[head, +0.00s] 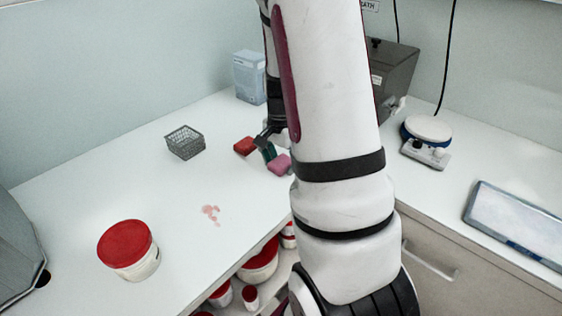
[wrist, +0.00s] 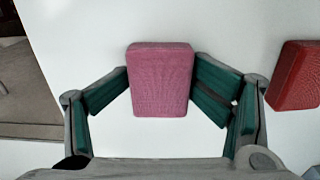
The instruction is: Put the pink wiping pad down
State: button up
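The pink wiping pad (wrist: 161,80) is between the teal-lined fingers of my gripper (wrist: 161,82) in the wrist view. A fingertip meets it on each side, so my gripper is shut on it. In the head view the pink pad (head: 280,165) shows beside a teal finger of my gripper (head: 274,155), over the counter near its front edge. The other finger is hidden behind my arm. I cannot tell whether the pad's underside touches the counter.
A red pad (head: 245,146) lies close by, also in the wrist view (wrist: 297,76). A wire basket (head: 185,142), pinkish stain (head: 210,213) and red-lidded tub (head: 127,249) are farther left. A blue-white box (head: 249,77) stands behind. The white counter (head: 165,185) has bare room between them.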

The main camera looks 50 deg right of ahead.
jog(key=shift+s+r, duration=0.1)
jog(key=shift+r, duration=0.05)
notch_tip(320, 180, up, 13)
jog(key=p, duration=0.1)
jog(key=s+a+r+n+t, duration=0.1)
jog(key=s+a+r+n, duration=0.1)
jog(key=a+r+n, duration=0.35)
jog(key=s+a+r+n+t, duration=0.1)
jog(key=s+a+r+n, duration=0.15)
jog(key=a, duration=0.65)
jog(key=s+a+r+n+t, duration=0.2)
jog(key=s+a+n, duration=0.8)
jog(key=shift+a, duration=0.2)
jog(key=shift+o, duration=0.5)
jog(key=shift+r, duration=0.15)
